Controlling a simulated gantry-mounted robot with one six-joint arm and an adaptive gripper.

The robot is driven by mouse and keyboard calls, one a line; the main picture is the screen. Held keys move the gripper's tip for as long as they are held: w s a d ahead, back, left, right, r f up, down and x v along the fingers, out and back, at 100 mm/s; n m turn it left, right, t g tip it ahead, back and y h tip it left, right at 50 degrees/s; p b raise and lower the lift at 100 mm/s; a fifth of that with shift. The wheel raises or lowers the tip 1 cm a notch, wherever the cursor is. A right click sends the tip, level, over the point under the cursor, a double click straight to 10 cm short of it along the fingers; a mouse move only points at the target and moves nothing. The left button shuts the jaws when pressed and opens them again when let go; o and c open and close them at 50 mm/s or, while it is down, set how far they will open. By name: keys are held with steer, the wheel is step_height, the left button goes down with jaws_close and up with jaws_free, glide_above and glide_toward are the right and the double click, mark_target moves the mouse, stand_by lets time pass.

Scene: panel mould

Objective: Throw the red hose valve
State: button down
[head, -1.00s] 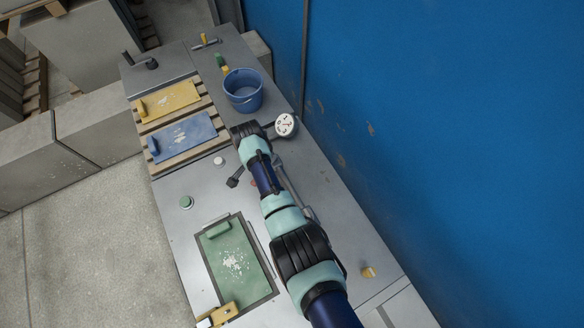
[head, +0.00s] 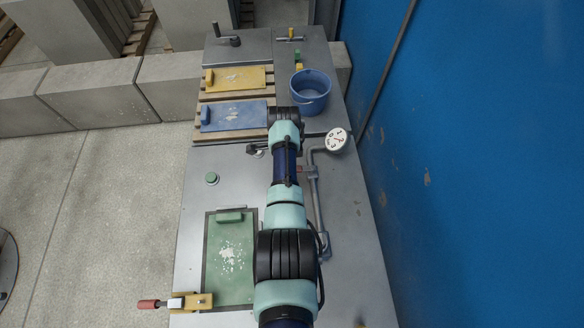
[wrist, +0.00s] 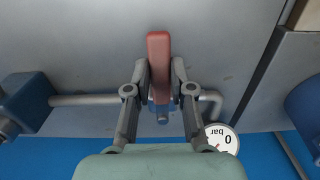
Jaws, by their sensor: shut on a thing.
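The red hose valve handle (wrist: 159,50) stands between the two fingers of my gripper (wrist: 160,75) in the wrist view. The fingers are shut on it from both sides. The handle points across the grey pipe (wrist: 85,100), away from the valve's small blue body (wrist: 160,109). In the head view only a small red bit of the handle (head: 299,168) shows beside my arm, by the pipe (head: 315,195). My arm hides most of the gripper and valve there.
A round gauge (head: 337,140) sits close by at the pipe's end. A blue bucket (head: 310,97) stands farther back. Blue (head: 233,115) and yellow (head: 236,78) panels lie on slats to the left. A green panel mould (head: 230,270) and a clamp (head: 185,302) lie nearer.

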steer(key=c, duration=1)
jaws_free()
steer(key=shift+r, duration=0.15)
step_height(320, 180, up, 12)
